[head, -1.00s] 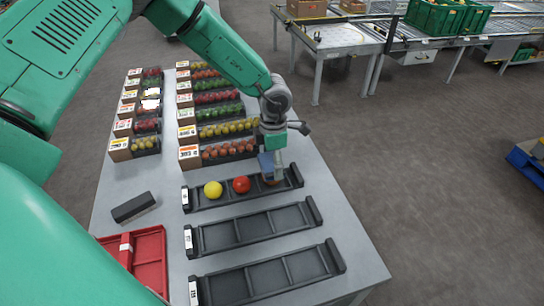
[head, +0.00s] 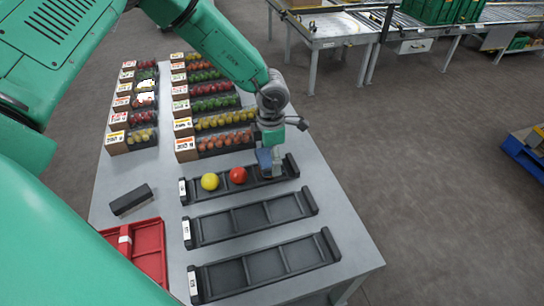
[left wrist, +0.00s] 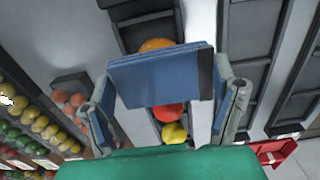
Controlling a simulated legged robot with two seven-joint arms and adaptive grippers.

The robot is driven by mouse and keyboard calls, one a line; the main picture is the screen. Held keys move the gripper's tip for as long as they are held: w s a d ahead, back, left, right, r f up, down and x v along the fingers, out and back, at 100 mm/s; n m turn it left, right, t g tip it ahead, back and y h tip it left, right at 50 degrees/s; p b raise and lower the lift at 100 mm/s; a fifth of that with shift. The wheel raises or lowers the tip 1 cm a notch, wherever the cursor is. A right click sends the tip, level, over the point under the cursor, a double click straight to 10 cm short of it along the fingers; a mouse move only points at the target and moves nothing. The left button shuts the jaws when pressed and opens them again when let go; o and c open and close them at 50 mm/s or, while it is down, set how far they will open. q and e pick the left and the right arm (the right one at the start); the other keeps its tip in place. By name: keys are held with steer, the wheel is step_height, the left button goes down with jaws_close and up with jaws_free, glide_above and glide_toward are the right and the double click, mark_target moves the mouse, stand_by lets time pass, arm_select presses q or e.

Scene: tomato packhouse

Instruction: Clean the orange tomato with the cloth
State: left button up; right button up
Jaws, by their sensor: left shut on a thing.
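My left gripper (head: 268,163) is shut on a folded blue cloth (left wrist: 160,78) with a dark edge. It holds the cloth over the right compartment of the nearest-filled black tray (head: 289,169). The orange tomato (left wrist: 155,45) shows partly behind the cloth in the left wrist view; in the head view the gripper and cloth hide it. I cannot tell whether cloth and tomato touch. A yellow tomato (head: 210,181) and a red tomato (head: 238,175) sit in the same tray to the left. My right gripper is not in view.
Two empty black trays (head: 250,219) lie nearer on the grey table (head: 345,254). A dark block (head: 131,199) and a red tray (head: 150,236) are at the left. Rows of packed tomatoes (head: 228,140) with labelled boxes fill the far part. A conveyor (head: 335,24) stands behind.

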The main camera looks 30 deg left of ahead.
mark_target(267, 149)
arm_select(q)
steer(key=shift+w+a+f, duration=0.1)
steer(key=shift+w+a, duration=0.2)
steer(key=shift+a, duration=0.35)
steer(key=shift+w+a, duration=0.65)
steer(key=shift+w, duration=0.05)
steer(key=shift+w+a+p, duration=0.15)
steer(key=shift+a+p, duration=0.05)
steer(key=shift+p, duration=0.1)
steer(key=shift+d, duration=0.1)
steer(key=shift+s+d+p, duration=0.4)
steer(key=shift+s+d, duration=0.3)
steer(key=shift+d, duration=0.05)
steer(key=shift+s+d+p, duration=0.3)
steer(key=shift+s+d, duration=0.35)
steer(key=shift+d, duration=0.2)
